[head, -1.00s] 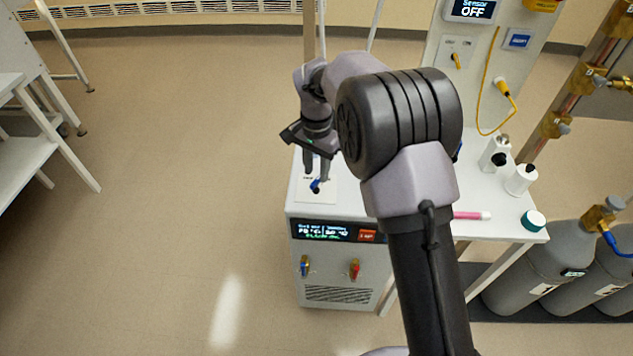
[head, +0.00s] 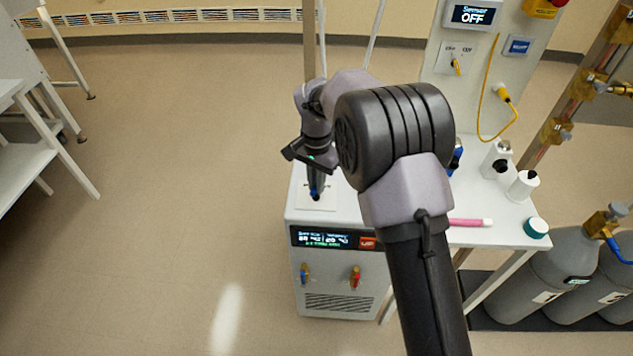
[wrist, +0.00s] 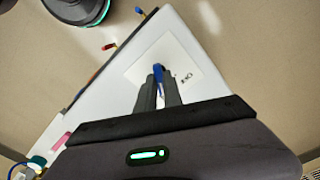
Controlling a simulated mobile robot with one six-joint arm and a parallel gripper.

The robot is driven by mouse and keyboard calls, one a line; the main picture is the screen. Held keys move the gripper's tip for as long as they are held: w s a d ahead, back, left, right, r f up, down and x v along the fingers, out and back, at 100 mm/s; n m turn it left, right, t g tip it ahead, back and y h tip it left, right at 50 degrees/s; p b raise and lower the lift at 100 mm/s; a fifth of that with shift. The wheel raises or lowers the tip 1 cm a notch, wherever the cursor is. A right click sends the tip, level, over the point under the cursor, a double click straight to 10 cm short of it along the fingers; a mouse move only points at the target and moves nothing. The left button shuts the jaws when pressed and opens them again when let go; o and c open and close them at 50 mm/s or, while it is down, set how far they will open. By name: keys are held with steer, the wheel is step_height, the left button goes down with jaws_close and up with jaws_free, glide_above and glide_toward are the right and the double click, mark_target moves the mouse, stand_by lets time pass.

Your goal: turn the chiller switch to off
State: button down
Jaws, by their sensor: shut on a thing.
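The chiller (head: 345,285) is a white box with a display (head: 322,238) on its front and a white switch plate (head: 318,203) on top. The blue chiller switch (head: 315,190) stands on that plate, and it also shows in the wrist view (wrist: 158,71). My gripper (head: 315,180) points down over the plate, shut on the blue switch. In the wrist view the two dark fingertips (wrist: 158,82) hold its handle.
Grey gas cylinders (head: 540,285) stand at the right. A panel behind has a sensor display (head: 473,15) reading OFF.

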steer(key=shift+r, duration=0.1)
steer(key=n+p, duration=0.2)
steer(key=p, duration=0.1)
steer(key=shift+n, duration=0.4)
steer(key=shift+n+p, duration=0.9)
steer(key=shift+n, duration=0.5)
steer(key=c, duration=1.5)
jaws_free()
step_height(320, 180, up, 17)
steer(key=p, duration=0.5)
steer(key=shift+r, duration=0.15)
